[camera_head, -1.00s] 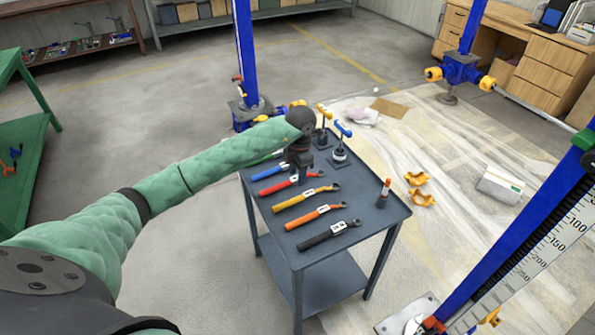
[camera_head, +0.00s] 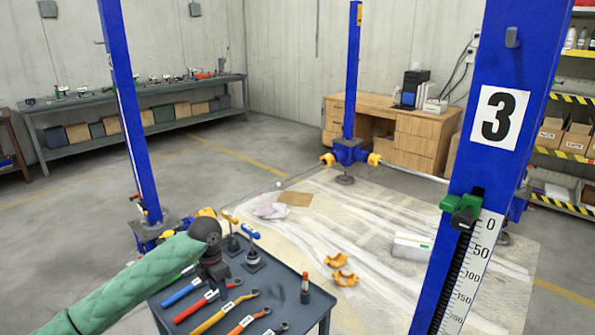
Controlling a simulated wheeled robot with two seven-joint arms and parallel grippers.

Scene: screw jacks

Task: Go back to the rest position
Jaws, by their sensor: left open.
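My left arm comes in from the lower left in a green sleeve. My left gripper (camera_head: 214,270) is over the far left part of the dark tool table (camera_head: 300,318), near the wrenches; its jaws are small and partly hidden by the wrist. A blue wrench (camera_head: 182,292), a red wrench (camera_head: 207,301), a yellow wrench (camera_head: 224,312) and an orange wrench (camera_head: 249,321) lie in a row on the table. I see nothing held in the gripper. My right gripper is out of view.
A blue post marked 3 (camera_head: 497,116) with a green-handled scale stands close at right. Two more blue posts (camera_head: 127,110) (camera_head: 352,75) stand farther back. A blue-handled tool (camera_head: 250,245) and an orange-topped tool (camera_head: 305,288) stand on the table. Orange brackets (camera_head: 342,270) lie on the floor sheet.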

